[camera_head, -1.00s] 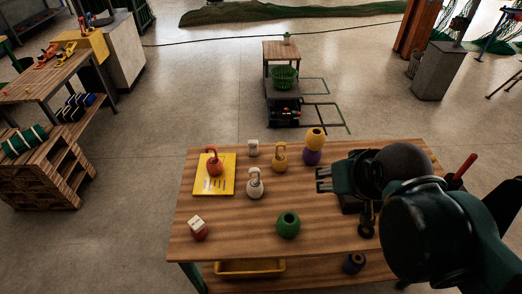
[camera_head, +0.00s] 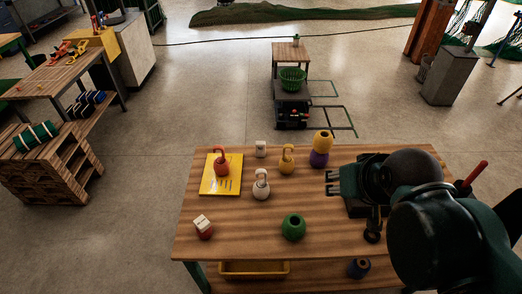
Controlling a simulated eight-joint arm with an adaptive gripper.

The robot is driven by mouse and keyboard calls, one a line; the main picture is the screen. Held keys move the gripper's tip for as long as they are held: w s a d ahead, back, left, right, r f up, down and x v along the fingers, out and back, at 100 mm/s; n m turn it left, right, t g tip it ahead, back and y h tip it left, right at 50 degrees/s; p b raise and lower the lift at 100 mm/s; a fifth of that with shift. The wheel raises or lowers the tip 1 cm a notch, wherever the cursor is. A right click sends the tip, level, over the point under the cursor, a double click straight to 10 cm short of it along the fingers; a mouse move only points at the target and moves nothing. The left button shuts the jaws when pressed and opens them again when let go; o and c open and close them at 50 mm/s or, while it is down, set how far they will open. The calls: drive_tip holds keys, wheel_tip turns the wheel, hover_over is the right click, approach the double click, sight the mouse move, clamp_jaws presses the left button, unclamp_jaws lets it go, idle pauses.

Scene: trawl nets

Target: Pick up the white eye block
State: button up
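The white eye block (camera_head: 261,187) stands upright on the wooden table (camera_head: 230,242), with a loop at its top. It is near the middle of the table, just right of a yellow board. My gripper (camera_head: 331,182) is to the right of the white eye block, clearly apart from it. Its fingers point left and are spread with nothing between them. My arm hides the right part of the table.
A red eye block (camera_head: 221,164) is on the yellow board (camera_head: 207,185). A yellow eye block (camera_head: 286,162), a small white piece (camera_head: 261,149), a yellow-on-purple stack (camera_head: 320,151), a green round piece (camera_head: 293,227) and a white-topped red piece (camera_head: 203,226) stand around it.

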drive_tip(key=m+g+b, duration=0.1)
drive_tip(key=m+g, duration=0.4)
drive_tip(key=m, duration=0.9)
hover_over(260, 142)
drive_tip(key=s+d, duration=0.7)
drive_tip(key=s, duration=0.2)
wheel_tip(260, 142, down, 12)
drive_tip(key=w+a+f+m, duration=0.1)
drive_tip(key=w+a+f, duration=0.1)
drive_tip(key=f, duration=0.3)
drive_tip(key=w+a+f+m+g, duration=0.1)
drive_tip(key=w+a+f+m, duration=0.1)
drive_tip(key=f, duration=0.3)
drive_tip(key=w+a+f+m+g, duration=0.1)
drive_tip(key=w+a+f, duration=0.1)
drive_tip(key=w+f, duration=0.2)
drive_tip(key=shift+w+a+f, duration=0.3)
drive_tip(key=shift+a+f, duration=0.1)
drive_tip(key=shift+f, duration=0.3)
drive_tip(key=shift+w+a+f+m, duration=0.2)
drive_tip(key=shift+f+m, duration=0.2)
drive_tip(key=shift+f, duration=0.15)
drive_tip(key=shift+s, duration=0.1)
drive_tip(key=shift+f+b, duration=0.3)
drive_tip(key=shift+f, duration=0.95)
